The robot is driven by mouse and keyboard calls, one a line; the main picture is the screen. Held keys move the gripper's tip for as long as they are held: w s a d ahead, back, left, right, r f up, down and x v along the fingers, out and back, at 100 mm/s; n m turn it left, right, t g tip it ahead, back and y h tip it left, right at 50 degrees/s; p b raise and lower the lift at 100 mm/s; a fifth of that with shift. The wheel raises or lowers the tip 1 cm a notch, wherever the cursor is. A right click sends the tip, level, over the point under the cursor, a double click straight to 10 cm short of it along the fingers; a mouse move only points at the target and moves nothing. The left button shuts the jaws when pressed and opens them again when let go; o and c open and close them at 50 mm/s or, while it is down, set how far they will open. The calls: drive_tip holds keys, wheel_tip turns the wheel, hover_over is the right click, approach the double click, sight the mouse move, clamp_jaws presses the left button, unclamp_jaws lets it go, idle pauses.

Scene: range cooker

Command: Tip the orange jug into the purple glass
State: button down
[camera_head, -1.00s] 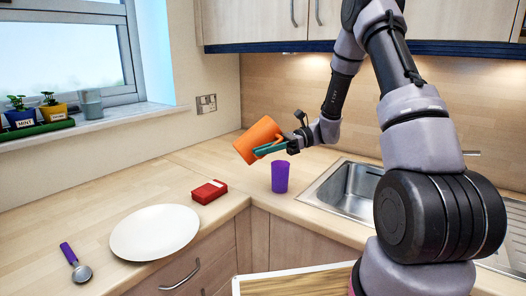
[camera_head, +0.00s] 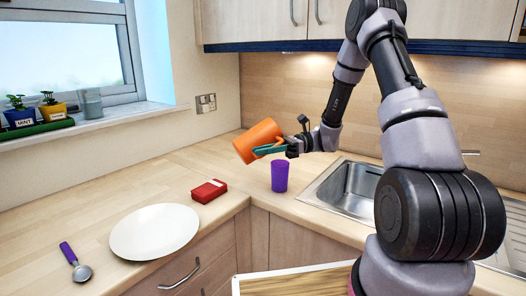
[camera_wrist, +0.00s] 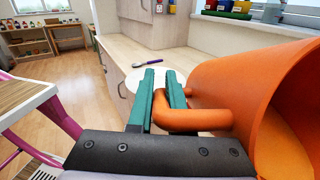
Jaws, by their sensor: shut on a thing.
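The orange jug (camera_head: 258,140) is held in the air, tilted, above and a little left of the purple glass. My gripper (camera_head: 268,150) has its green fingers shut on the jug's handle; in the wrist view the fingers (camera_wrist: 163,100) close around the handle (camera_wrist: 192,120). The jug's body (camera_wrist: 235,95) fills the right side of the wrist view, its open mouth partly showing. The purple glass (camera_head: 280,177) stands upright on the counter below my gripper, apart from the jug. What is inside the glass is hidden.
A red box (camera_head: 209,191) lies on the counter left of the glass. A white plate (camera_head: 154,232) and a purple-handled spoon (camera_head: 76,262) lie further left. The steel sink (camera_head: 346,190) is right of the glass. Potted plants (camera_head: 36,113) stand on the windowsill.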

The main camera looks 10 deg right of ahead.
idle(0.6)
drive_tip(key=shift+w+d+f+y, duration=0.1)
drive_tip(key=shift+d+f+y, duration=0.1)
drive_tip(key=shift+y, duration=0.5)
idle(0.6)
drive_tip(key=shift+d+f+g+y, duration=0.2)
drive_tip(key=shift+f+g+y, duration=0.1)
drive_tip(key=shift+y, duration=0.4)
drive_tip(key=shift+a+r, duration=0.1)
drive_tip(key=shift+r, duration=0.05)
